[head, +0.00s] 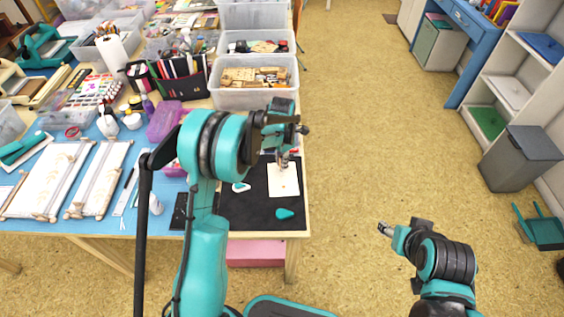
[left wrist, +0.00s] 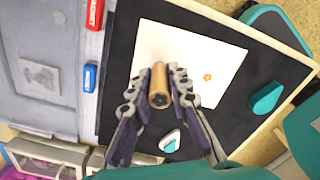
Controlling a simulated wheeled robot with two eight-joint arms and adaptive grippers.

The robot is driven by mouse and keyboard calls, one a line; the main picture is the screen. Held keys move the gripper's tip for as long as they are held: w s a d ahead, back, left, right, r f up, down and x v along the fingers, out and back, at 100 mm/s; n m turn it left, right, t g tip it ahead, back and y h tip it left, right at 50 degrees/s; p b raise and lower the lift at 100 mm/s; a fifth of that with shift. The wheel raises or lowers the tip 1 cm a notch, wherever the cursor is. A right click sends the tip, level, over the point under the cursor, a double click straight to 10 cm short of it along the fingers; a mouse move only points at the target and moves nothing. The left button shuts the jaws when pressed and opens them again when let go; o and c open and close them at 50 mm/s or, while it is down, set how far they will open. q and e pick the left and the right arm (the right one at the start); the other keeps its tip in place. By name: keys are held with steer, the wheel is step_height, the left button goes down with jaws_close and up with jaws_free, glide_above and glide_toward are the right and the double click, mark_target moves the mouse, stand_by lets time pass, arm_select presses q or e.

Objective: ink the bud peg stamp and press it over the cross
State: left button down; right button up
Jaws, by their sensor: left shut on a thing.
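My left gripper (head: 284,160) is shut on a wooden peg stamp (left wrist: 159,84), a tan cylinder with a dark mark on its visible end. It holds the peg over the white sheet (head: 284,181), which lies on a black mat (head: 256,217). The left wrist view shows the sheet (left wrist: 190,50) with a small orange mark (left wrist: 207,77) to the right of the peg. Whether the peg touches the sheet cannot be told. A teal-and-white pad (left wrist: 170,141) and a teal drop-shaped piece (left wrist: 267,98) lie on the mat. My right gripper (head: 385,229) hangs beyond the table's right side.
Clear bins (head: 253,82) stand at the back of the table. In the left wrist view, red and blue items (left wrist: 90,77) lie beside the mat. Open floor lies to the right.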

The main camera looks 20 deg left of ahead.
arm_select(q)
steer(key=shift+r+p, duration=1.7)
steer(key=shift+r, duration=1.1)
